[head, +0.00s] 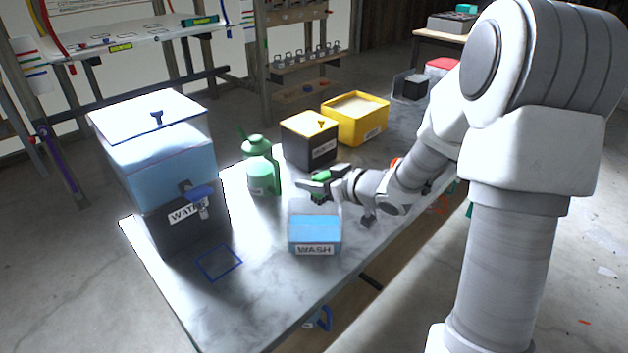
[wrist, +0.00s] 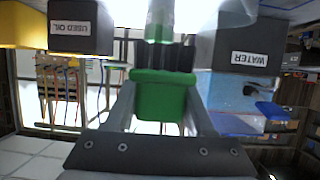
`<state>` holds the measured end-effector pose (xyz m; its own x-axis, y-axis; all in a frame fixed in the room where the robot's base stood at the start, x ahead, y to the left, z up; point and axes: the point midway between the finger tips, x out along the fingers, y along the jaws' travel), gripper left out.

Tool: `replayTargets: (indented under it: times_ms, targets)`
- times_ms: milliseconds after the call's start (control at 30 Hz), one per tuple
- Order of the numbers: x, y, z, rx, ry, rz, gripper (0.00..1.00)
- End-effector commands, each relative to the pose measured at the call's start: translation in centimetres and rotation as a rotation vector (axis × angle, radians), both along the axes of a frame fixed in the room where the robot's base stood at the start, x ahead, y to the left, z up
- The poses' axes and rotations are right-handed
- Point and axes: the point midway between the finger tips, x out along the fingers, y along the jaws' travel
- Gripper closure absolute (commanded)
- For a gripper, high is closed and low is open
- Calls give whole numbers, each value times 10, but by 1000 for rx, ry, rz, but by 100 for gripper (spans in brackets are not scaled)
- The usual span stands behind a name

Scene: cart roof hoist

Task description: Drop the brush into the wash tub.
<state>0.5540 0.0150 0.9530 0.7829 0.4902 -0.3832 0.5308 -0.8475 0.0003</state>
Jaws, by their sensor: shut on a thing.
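The wash tub (head: 315,249) stands on the table in the head view, a clear box with blue liquid low inside and a WASH label on its front. My gripper (head: 312,186) is above the tub's back edge, reaching in from the right. It is shut on the brush (head: 322,176), of which only a green part shows there. In the wrist view the brush (wrist: 160,97) is a green block with dark bristles, held between both fingers. The tub is not visible in the wrist view, and the gripper's exact height above it is hard to tell.
A water tank (head: 185,217) with a blue tap stands at left. A green bottle (head: 259,150) and green jar (head: 263,177) stand behind the tub. A black used-oil box (head: 309,145) and yellow bin (head: 355,120) stand farther back. A blue-outlined square (head: 219,263) is bare.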

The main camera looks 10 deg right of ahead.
Motion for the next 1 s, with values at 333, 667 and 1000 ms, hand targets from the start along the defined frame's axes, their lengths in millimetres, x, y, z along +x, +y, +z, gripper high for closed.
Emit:
replayTargets:
  times_ms: [333, 667, 1000]
  targets:
    - [0, 0, -5, 1, -1, 0, 100]
    - [0, 0, -5, 0, 0, 0, 11]
    - [-9, -7, 1, -1, -1, -3, 11]
